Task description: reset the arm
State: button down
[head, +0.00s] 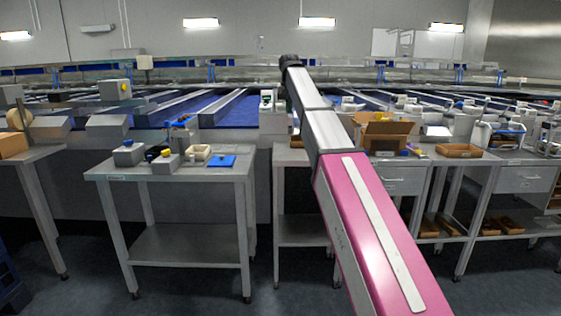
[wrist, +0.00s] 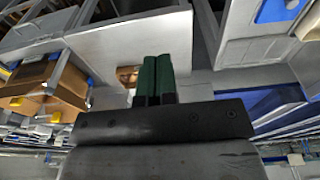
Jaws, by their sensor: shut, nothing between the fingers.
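My arm, pink and grey, stretches forward and up from the lower right in the head view. Its dark end (head: 290,61) reaches above the tables toward the conveyor lanes; the fingers cannot be made out there. In the wrist view my gripper (wrist: 155,58) shows two green fingers side by side, closed together with nothing between them. The wrist picture looks turned over, with the lanes and room lights low in the frame.
At right, an open cardboard box (head: 388,137) and a shallow wooden tray (head: 459,151) stand on drawer tables. Blue lanes (head: 207,112) run behind. Dark floor lies between the tables.

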jog(key=s+d+f, duration=0.3)
jog(key=s+f, duration=0.1)
jog(key=f, duration=0.7)
jog(key=s+d+f, duration=0.3)
jog(key=f, duration=0.7)
jog(key=s+d+f, duration=0.2)
jog(key=s+f, duration=0.2)
jog(key=f, duration=0.7)
jog(key=s+d+f, duration=0.3)
jog(key=s+f, duration=0.8)
jog(key=s+d+f+g, duration=0.1)
jog(key=s+d+f, duration=0.3)
jog(key=s+f, duration=0.8)
jog(key=shift+d+f+g, duration=0.2)
jog(key=shift+d+g, duration=0.1)
